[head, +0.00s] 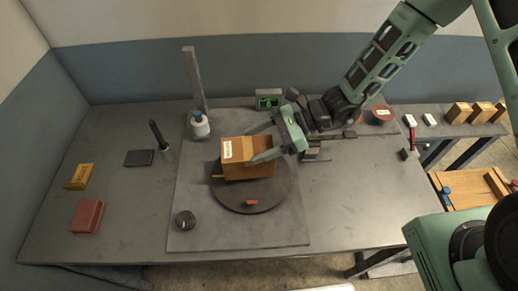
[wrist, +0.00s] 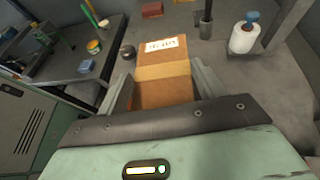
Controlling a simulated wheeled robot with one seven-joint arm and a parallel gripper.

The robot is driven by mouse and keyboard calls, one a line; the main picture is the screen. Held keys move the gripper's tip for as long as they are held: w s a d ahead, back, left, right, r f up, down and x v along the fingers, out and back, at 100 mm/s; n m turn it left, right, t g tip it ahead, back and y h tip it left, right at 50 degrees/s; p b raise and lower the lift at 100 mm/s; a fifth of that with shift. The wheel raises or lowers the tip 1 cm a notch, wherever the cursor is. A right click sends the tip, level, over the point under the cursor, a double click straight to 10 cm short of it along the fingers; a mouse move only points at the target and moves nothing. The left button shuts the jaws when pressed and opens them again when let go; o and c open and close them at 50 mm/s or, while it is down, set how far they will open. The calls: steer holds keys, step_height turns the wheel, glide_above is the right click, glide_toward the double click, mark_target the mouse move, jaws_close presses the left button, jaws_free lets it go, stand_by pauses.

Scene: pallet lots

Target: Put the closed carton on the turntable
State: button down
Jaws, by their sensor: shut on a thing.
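The closed carton (head: 236,170), brown with a tape band and a white label, is between the fingers of my gripper (head: 262,143) in the head view. The wrist view also shows the carton (wrist: 165,90), gripped from both sides with its taped, labelled face toward the camera. The turntable (head: 256,206) is a dark round disc on a grey board. The carton overlaps the rear part of the disc in the head view and hides it there. I cannot tell whether the carton touches the disc. The turntable is not clearly visible in the wrist view.
A small orange-red piece (head: 252,203) shows at the turntable's front. A blue-capped white bottle (head: 200,125) and grey post (head: 194,80) stand behind left. A dark round knob (head: 185,220) lies front left. A red box (head: 87,217) is far left. The board's front right is clear.

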steer(key=shift+f+p, duration=0.45)
steer(key=shift+f, duration=1.4)
steer(key=shift+c, duration=0.8)
jaws_free()
steer(key=b+v, duration=0.3)
steer(key=v, duration=0.8)
steer(key=s+r+n+h, duration=0.6)
steer(key=s+n, duration=0.3)
steer(key=n, duration=0.3)
steer(key=s+r+n+t+h, duration=0.1)
steer(key=s+r+n+h, duration=0.5)
steer(key=s+r+n, duration=0.2)
steer(key=s+n, duration=0.2)
steer(key=n, duration=0.2)
steer(key=shift+r+t+h, duration=0.3)
steer(key=shift+r+h, duration=0.1)
